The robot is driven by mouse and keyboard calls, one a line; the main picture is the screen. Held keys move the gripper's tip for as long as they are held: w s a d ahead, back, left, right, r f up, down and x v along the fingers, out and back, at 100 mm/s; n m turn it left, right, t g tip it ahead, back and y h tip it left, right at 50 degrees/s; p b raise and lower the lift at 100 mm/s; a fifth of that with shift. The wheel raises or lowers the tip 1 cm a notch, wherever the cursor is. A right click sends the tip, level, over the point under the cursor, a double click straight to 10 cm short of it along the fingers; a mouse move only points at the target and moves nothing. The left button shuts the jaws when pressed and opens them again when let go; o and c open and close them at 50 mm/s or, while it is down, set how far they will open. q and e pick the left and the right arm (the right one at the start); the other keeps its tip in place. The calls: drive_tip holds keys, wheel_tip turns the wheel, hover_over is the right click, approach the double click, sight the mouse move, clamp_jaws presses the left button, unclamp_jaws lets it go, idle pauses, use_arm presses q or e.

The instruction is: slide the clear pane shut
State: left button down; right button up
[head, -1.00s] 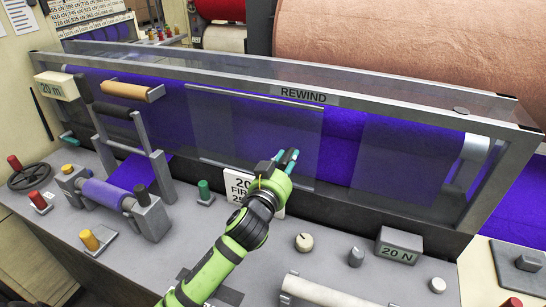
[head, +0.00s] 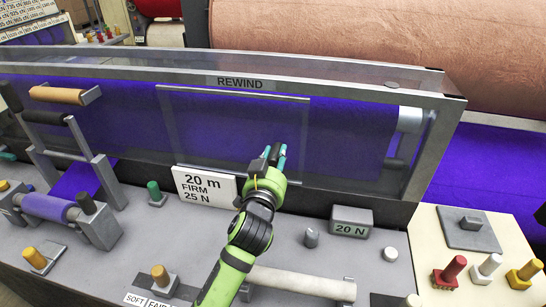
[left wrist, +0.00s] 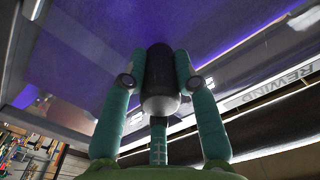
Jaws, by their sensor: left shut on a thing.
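The clear pane (head: 215,125), with a thin metal strip along its top, stands in the grey REWIND frame in front of the purple felt (head: 350,130). My left gripper (head: 275,156) is at the pane's lower right part. In the left wrist view its teal fingers (left wrist: 160,85) are closed around a dark, round handle (left wrist: 160,102). The fingers hide part of the handle and the pane's lower right corner. I cannot tell whether the pane's right edge meets the glazing beside it. My right gripper is not in view.
The frame's label REWIND (head: 240,83) is above the pane. A "20 m FIRM 25 N" sign (head: 204,186) stands just left of my gripper. A "20 N" block (head: 350,221) and grey knob (head: 311,237) are to its right. A pale roller (head: 305,285) lies in front.

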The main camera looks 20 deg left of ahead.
use_arm(q)
drive_tip(key=c, duration=0.9)
unclamp_jaws()
drive_tip(key=shift+d, duration=0.25)
drive_tip(key=shift+c, duration=0.2)
drive_tip(key=shift+d, duration=0.1)
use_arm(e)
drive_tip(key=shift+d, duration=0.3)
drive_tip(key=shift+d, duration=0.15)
use_arm(q)
drive_tip(key=s, duration=1.2)
drive_tip(key=shift+d, duration=0.35)
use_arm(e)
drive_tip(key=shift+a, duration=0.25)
